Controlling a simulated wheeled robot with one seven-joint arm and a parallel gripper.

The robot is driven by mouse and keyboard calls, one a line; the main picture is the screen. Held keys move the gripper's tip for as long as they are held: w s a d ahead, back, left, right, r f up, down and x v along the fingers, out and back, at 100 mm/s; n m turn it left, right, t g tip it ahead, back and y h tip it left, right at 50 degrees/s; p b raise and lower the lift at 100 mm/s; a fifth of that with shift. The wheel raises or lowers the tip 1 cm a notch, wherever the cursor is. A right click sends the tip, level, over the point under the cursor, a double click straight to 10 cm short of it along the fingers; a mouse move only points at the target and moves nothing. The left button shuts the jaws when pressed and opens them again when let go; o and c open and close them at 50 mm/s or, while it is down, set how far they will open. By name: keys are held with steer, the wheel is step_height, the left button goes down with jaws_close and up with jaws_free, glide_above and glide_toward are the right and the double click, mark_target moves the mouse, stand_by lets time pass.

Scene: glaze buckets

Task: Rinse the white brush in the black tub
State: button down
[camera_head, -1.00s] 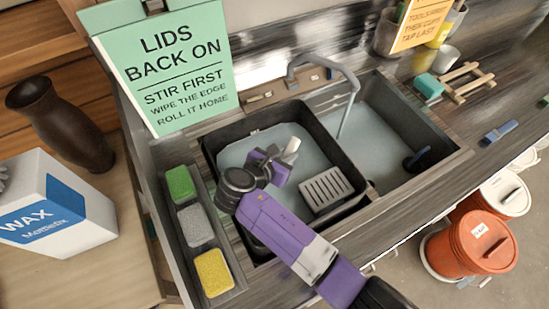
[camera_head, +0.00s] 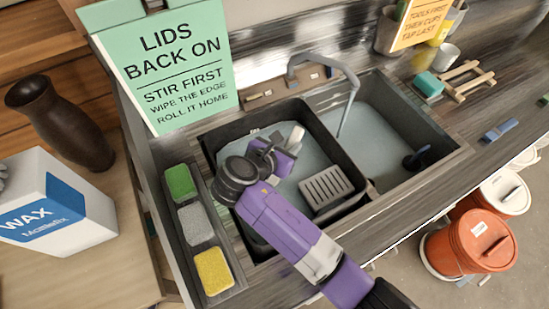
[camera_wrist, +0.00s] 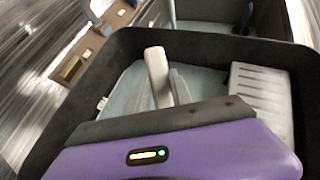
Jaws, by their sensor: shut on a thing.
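The black tub (camera_head: 210,142) stands in the left basin of the sink and holds pale blue-grey water; its rim also shows in the wrist view (camera_wrist: 215,42). My gripper (camera_head: 283,152) is over the inside of the tub and shut on the white brush (camera_head: 296,136). The brush's pale handle (camera_wrist: 157,70) sticks up past the gripper in the wrist view. Its lower end is hidden behind the gripper, so I cannot tell how deep it reaches into the water.
A light grey slotted rack (camera_head: 326,188) sits in the tub's right side. The faucet (camera_head: 335,70) arches over the right basin (camera_head: 390,120). Green, grey and yellow sponges (camera_head: 180,182) lie in a tray on the left. A green sign (camera_head: 165,65) stands behind.

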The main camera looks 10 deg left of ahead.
steer(key=shift+r, duration=3)
step_height(320, 180, up, 8)
steer(key=shift+f, duration=0.25)
